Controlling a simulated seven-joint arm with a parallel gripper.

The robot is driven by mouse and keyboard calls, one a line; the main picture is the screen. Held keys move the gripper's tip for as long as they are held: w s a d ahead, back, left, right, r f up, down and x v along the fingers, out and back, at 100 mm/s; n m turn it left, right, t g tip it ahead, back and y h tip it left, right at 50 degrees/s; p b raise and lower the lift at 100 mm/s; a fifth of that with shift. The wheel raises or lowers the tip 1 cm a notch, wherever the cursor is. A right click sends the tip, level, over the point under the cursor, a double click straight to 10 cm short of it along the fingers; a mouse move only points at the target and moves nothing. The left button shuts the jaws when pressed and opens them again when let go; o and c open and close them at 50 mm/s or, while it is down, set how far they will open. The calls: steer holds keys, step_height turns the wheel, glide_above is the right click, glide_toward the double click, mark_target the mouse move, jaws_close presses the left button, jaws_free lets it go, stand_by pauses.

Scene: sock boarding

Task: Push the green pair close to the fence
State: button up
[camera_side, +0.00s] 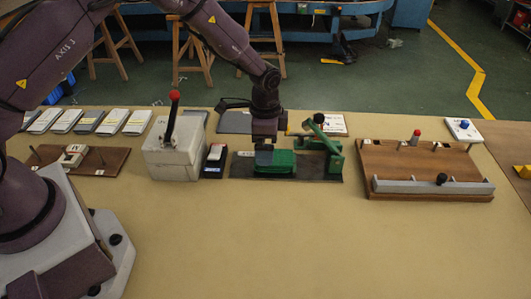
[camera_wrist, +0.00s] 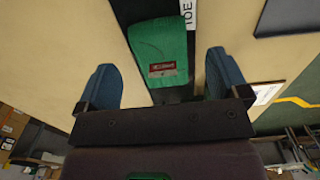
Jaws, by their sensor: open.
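The green pair (camera_side: 276,163) lies flat on a dark plate (camera_side: 240,170) in the side view. In the wrist view the green pair (camera_wrist: 160,38) carries a dark red label and extends between my blue fingers. My gripper (camera_side: 264,150) points down over the pair's left part; in the wrist view my gripper (camera_wrist: 162,68) is open, with one finger on either side of the pair. I cannot tell whether the fingers touch it. A green frame with a black-knobbed lever (camera_side: 326,140) stands at the plate's right end. I cannot tell which part is the fence.
A pale block with a red-knobbed lever (camera_side: 172,150) and a small dark holder (camera_side: 214,160) stand left of the plate. A wooden board with a grey bar (camera_side: 425,170) lies to the right. Several flat packs (camera_side: 88,121) lie at back left. The front table is clear.

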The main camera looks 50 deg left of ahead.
step_height(320, 180, up, 9)
steer(key=shift+f, duration=0.2)
stand_by(0.3)
